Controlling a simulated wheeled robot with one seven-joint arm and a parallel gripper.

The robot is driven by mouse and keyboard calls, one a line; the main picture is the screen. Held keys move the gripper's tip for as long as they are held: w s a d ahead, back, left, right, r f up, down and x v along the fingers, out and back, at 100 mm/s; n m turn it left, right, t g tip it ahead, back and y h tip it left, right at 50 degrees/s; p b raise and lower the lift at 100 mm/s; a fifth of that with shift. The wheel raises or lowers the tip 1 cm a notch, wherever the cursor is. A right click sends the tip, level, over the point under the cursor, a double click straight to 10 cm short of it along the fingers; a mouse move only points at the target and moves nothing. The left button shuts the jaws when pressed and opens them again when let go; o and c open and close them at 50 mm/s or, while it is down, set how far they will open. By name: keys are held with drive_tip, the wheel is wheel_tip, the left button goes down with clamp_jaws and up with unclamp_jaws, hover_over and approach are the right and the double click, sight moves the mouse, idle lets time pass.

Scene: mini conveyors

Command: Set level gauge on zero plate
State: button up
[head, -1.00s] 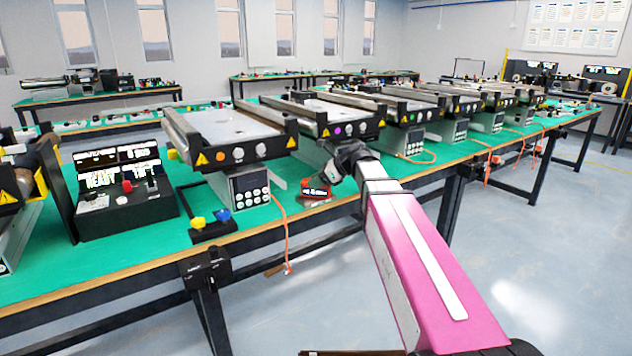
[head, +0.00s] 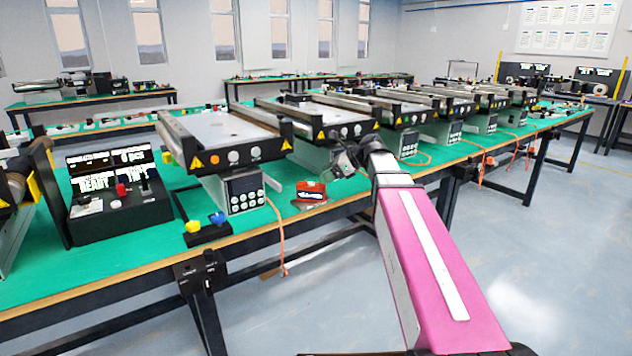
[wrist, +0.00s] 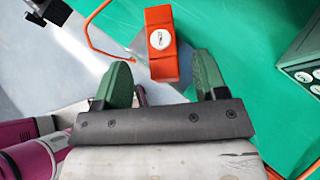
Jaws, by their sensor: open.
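The level gauge appears to be the small red block with a pale label (head: 311,189) near the front edge of the green bench. In the wrist view it is an orange-red block with a white round sticker (wrist: 161,45). A thin greyish piece (head: 311,205) shows at its foot and may be the zero plate; I cannot tell whether the gauge rests fully on it. My gripper (wrist: 163,62) is open, its green fingers spread on either side of the block's near end, holding nothing.
Mini conveyors (head: 224,135) stand in a row along the bench, with a grey keypad box (head: 245,193) left of the gauge. A dark control console (head: 115,195) and a black stand with yellow and blue knobs (head: 206,230) lie farther left. An orange cable (head: 283,238) hangs over the edge.

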drive_tip(key=w+v, duration=0.1)
drive_tip(key=v, duration=0.4)
drive_tip(key=s+d+f+n+h, duration=0.3)
drive_tip(key=s+f+n, duration=0.3)
drive_tip(key=f, duration=0.6)
drive_tip(key=s+d+f+n+g+h, duration=0.1)
drive_tip(key=s+d+f+n+h, duration=0.2)
drive_tip(key=f, duration=0.9)
drive_tip(key=s+d+f+n+g+h, duration=0.1)
drive_tip(key=s+d+f+n+h, duration=0.3)
drive_tip(key=s+f+n, duration=0.4)
wheel_tip(320, 180, down, 5)
drive_tip(key=n+h, duration=0.1)
drive_tip(key=n, duration=0.2)
drive_tip(key=shift+s, duration=0.4)
